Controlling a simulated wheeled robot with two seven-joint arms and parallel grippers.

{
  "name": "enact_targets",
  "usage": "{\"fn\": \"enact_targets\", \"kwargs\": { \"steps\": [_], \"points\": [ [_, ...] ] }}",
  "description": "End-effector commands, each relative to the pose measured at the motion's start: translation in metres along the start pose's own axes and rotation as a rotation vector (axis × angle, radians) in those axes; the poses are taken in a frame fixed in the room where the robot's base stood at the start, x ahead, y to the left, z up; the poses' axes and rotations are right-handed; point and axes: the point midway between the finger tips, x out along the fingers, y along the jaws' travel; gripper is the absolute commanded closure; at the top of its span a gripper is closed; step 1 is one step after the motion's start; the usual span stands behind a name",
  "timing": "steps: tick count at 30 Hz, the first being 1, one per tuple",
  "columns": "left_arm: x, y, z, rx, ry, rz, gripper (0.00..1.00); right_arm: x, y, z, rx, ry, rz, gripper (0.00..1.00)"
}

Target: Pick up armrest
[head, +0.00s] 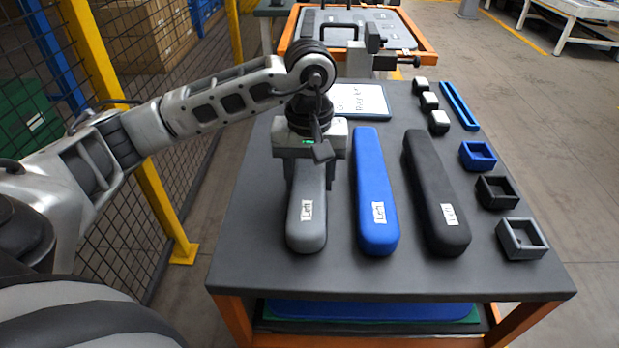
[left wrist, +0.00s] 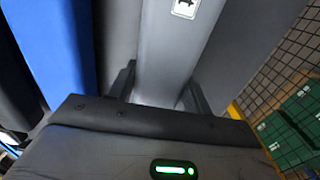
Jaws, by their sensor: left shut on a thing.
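Three long armrests lie side by side on the dark table, each with a white "Left" label near its front end. The grey armrest (head: 306,225) is on the left, the blue armrest (head: 374,195) in the middle and the black armrest (head: 437,195) on the right. My left gripper (head: 305,178) comes down over the grey armrest and is shut on it, hiding its far part. In the left wrist view the gripper's two fingers (left wrist: 158,95) stand on either side of the grey armrest (left wrist: 172,50). The blue armrest (left wrist: 52,45) lies beside it there. My right gripper is not in view.
The table (head: 270,268) also holds small square trays (head: 497,192), several small blocks (head: 430,101), a blue strip (head: 459,105) and a white sign (head: 362,101). A wire fence (head: 165,110) with a yellow post stands left. An orange-framed cart (head: 424,40) stands behind.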

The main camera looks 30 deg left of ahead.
Motion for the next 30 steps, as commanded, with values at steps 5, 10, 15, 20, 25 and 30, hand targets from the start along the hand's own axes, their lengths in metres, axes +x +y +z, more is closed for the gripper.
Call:
{"fn": "enact_targets", "kwargs": {
  "steps": [5, 10, 15, 20, 25, 30],
  "points": [
    [-0.001, 0.0, 0.0, 0.0, 0.001, 0.001, 0.82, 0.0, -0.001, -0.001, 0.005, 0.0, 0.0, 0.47],
    [-0.008, 0.0, 0.0, 0.0, 0.0, 0.001, 0.82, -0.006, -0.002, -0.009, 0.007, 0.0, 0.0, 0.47],
    [-0.029, 0.001, -0.002, 0.0, 0.008, 0.005, 0.82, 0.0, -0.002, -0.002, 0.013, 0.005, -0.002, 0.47],
    [-0.069, 0.021, -0.02, -0.001, 0.006, 0.009, 0.82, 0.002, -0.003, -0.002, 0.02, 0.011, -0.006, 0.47],
    [-0.103, 0.045, -0.045, -0.002, 0.002, 0.004, 0.82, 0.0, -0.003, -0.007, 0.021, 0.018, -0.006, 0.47],
    [-0.118, 0.07, -0.07, 0.0, 0.002, 0.003, 0.82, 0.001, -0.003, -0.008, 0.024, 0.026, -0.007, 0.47]
  ]
}}
